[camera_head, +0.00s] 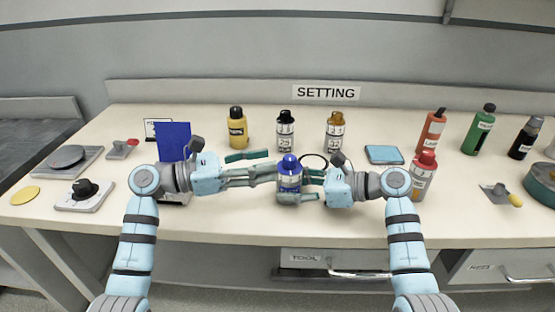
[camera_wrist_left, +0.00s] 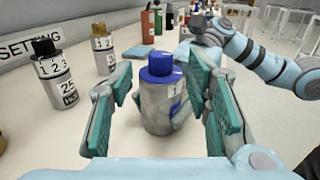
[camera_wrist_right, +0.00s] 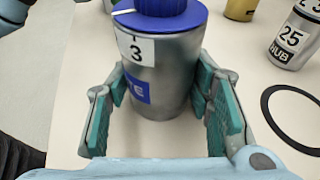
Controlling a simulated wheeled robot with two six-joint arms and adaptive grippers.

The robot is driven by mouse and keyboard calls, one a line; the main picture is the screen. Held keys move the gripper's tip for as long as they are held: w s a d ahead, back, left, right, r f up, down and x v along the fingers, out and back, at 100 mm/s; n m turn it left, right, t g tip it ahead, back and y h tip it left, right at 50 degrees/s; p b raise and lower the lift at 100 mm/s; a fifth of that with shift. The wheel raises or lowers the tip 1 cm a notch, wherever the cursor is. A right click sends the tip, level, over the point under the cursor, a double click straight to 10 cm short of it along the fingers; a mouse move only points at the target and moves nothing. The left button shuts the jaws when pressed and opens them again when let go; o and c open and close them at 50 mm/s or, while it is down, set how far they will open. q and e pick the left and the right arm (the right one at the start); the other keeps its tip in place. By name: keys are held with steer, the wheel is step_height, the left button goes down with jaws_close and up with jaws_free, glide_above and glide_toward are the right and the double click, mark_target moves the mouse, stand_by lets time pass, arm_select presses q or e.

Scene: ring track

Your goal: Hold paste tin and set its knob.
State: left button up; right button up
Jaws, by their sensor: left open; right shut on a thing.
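The paste tin (camera_head: 289,182) is a grey metal can with a blue knob (camera_head: 290,162) on top and a blue label. It stands upright near the table's front middle. My right gripper (camera_head: 304,188) is shut on its body from the right; in the right wrist view the tin (camera_wrist_right: 165,70) sits between both pads. The blue knob (camera_wrist_right: 165,8) there has a white mark at its left, above a white scale showing a 3. My left gripper (camera_head: 270,168) is open and empty at the tin's left; in the left wrist view the tin (camera_wrist_left: 158,106) stands just beyond its fingers.
Two grey cans, black-topped (camera_head: 285,132) and gold-topped (camera_head: 335,132), and a yellow bottle (camera_head: 238,128) stand behind. A black ring (camera_wrist_right: 290,118) lies close by. A red-capped bottle (camera_head: 423,176) stands right of my right wrist. A blue panel (camera_head: 173,140) is behind my left arm.

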arm_select(q)
steer(key=v, duration=0.8)
stand_by(0.9)
arm_select(e)
steer(key=o, duration=0.9)
steer(key=shift+o, duration=0.2)
